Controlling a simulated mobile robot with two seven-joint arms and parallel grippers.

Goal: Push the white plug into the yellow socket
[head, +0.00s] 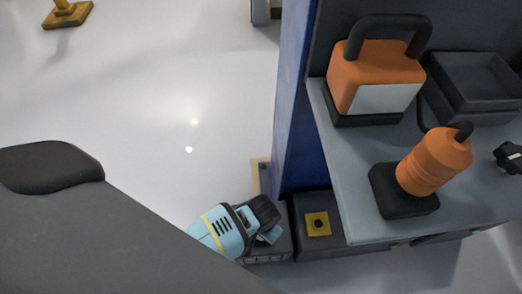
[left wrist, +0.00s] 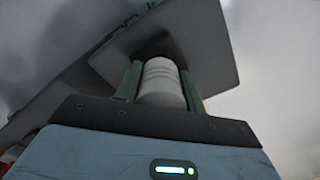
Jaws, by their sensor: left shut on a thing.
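The yellow socket (head: 318,224) is a yellow square with a dark round hole, on top of a dark box beside the blue post. My left gripper (head: 262,222), on a light-blue wrist, is just left of the socket in the head view. In the left wrist view its green fingers (left wrist: 160,85) are shut on the white plug (left wrist: 161,80), a ribbed white cylinder. The plug's far end meets a dark area under a grey plate; whether it touches anything there I cannot tell. In the head view the plug is not clearly visible. My right gripper is not in view.
A blue post (head: 292,110) rises just behind the gripper. A grey bench (head: 350,180) at the right carries an orange lamp (head: 375,75), an orange cylinder (head: 436,160) on a black base, and a dark tray (head: 478,85). The pale floor at the left is largely clear.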

